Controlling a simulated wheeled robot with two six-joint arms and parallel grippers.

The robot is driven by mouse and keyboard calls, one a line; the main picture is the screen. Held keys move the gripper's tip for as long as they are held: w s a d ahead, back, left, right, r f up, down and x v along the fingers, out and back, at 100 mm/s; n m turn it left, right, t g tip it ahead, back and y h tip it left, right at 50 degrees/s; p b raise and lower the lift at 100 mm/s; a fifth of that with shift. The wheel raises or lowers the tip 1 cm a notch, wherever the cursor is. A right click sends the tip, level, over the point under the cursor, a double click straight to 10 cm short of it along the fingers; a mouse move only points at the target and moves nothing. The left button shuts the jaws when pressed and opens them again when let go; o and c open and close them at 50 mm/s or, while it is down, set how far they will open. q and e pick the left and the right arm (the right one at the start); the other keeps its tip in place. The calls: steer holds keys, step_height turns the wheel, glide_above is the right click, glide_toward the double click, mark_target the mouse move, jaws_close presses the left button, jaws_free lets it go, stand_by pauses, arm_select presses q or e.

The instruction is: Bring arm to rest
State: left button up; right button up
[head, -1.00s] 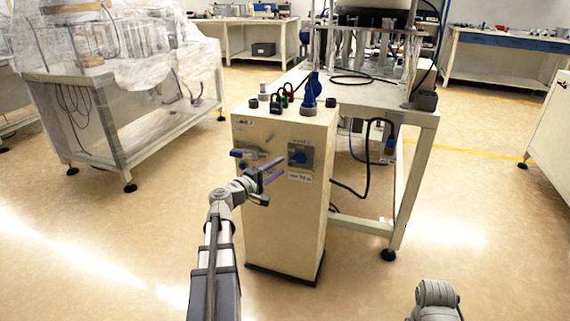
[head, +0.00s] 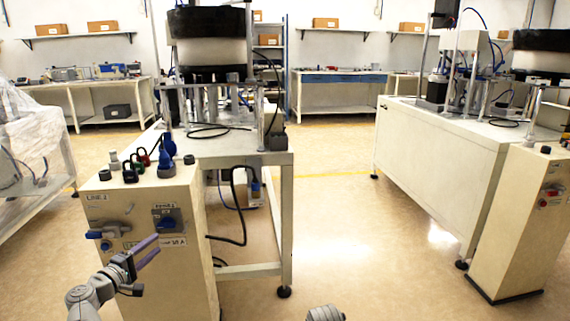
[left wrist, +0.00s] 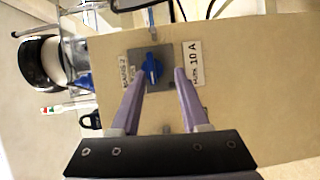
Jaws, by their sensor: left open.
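My left gripper (head: 157,243) is at the lower left in the head view. Its two purple fingers are apart with nothing between them. They point at the front of a cream control cabinet (head: 180,285), just below a blue rotary switch (head: 167,222). In the left wrist view the open fingers (left wrist: 160,73) frame that blue switch (left wrist: 152,68) on its grey plate, with labels on both sides. I cannot tell the exact gap to the cabinet. Only a grey piece of my right arm shows at the bottom edge of the head view; its gripper is out of view.
Padlocks and a blue handle (head: 166,155) stand on the cabinet top. A feeder table (head: 270,158) stands behind it. A second cabinet (head: 515,225) and machine bench (head: 430,150) are on the right. The floor (head: 345,230) between them is clear.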

arm_select(q)
steer(key=s+d+f+m+g+h+p, duration=0.1)
steer(key=d+f+m+g, duration=0.2)
steer(key=d, duration=0.6)
steer(key=s+d+f+m+g+h, duration=0.15)
steer(key=d+f+m+g, duration=0.25)
steer(key=d, duration=0.5)
steer(key=s+d+f+m+g+h+p, duration=0.1)
steer(key=d+f+m+g, duration=0.2)
steer(key=d, duration=0.7)
steer(key=s+d+f+m+g+y+p, duration=0.1)
steer(key=s+d+f+m+g+y, duration=0.3)
steer(key=s, duration=0.4)
steer(key=s+d+f+m+g+y+p, duration=0.1)
steer(key=s+d+f+m+g+y, duration=0.2)
steer(key=s+d+m, duration=0.4)
step_height(320, 180, up, 39)
steer(key=s+a+n+y+p, duration=0.1)
steer(key=n+p, duration=0.1)
steer(key=p, duration=3.6)
steer(key=shift+s+y, duration=0.25)
steer(key=shift+y, duration=0.1)
